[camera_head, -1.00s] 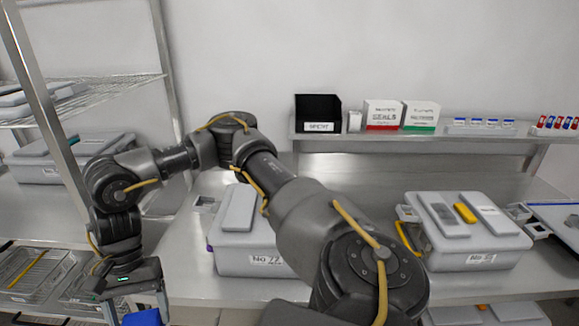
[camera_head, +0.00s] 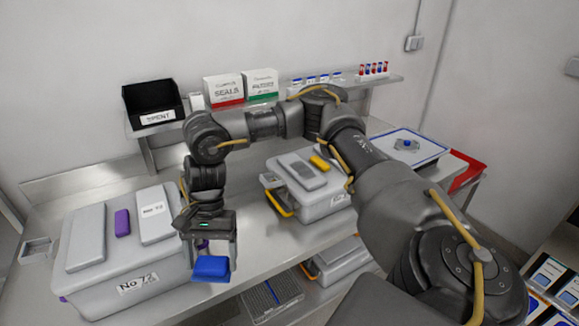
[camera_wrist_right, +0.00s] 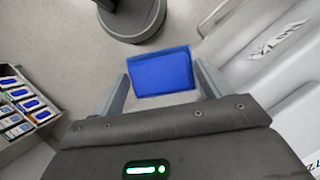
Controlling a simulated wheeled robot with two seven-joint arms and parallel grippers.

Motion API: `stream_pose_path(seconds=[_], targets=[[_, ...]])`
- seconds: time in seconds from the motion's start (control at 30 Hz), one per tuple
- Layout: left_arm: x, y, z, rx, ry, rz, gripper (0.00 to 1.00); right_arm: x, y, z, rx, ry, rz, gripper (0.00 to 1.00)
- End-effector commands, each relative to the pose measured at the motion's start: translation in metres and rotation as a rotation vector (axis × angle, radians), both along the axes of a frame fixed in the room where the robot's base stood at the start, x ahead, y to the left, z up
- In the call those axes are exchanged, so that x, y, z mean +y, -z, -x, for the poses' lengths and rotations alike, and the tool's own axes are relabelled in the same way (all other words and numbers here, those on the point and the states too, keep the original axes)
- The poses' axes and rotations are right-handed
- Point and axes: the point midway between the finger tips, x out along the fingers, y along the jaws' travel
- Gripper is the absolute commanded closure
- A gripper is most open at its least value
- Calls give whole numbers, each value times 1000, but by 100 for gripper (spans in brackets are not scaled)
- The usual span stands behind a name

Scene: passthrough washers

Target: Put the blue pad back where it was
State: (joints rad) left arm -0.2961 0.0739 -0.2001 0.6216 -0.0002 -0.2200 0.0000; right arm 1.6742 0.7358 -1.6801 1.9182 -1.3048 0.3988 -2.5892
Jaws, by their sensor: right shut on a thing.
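The blue pad (camera_head: 211,268) is a flat blue block held between the fingers of my right gripper (camera_head: 208,256), in front of the right side of the bin marked No 7 and a digit I cannot read surely (camera_head: 138,283). In the right wrist view the blue pad (camera_wrist_right: 160,72) lies between the two fingertips of the right gripper (camera_wrist_right: 163,85), with the floor below it. My left gripper is not in view.
A second grey bin (camera_head: 325,203) stands on the steel bench (camera_head: 262,247), behind my right arm. A blue-rimmed tray (camera_head: 428,150) lies further right. A shelf holds a black box (camera_head: 152,102) and cartons. A rack of small boxes (camera_wrist_right: 22,112) shows in the wrist view.

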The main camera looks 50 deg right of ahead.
Motion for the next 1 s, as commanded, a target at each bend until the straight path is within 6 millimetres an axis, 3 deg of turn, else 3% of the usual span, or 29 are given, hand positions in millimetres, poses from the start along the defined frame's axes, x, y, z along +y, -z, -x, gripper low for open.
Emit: stream_pose_path(seconds=[0.27,0.7,1.0], targets=[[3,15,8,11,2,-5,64,-5,3,3,-1,109,-2,45],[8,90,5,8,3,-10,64,-52,1,26,-7,1046,-6,45],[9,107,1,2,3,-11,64,-71,-3,34,-1,1379,-2,45]])
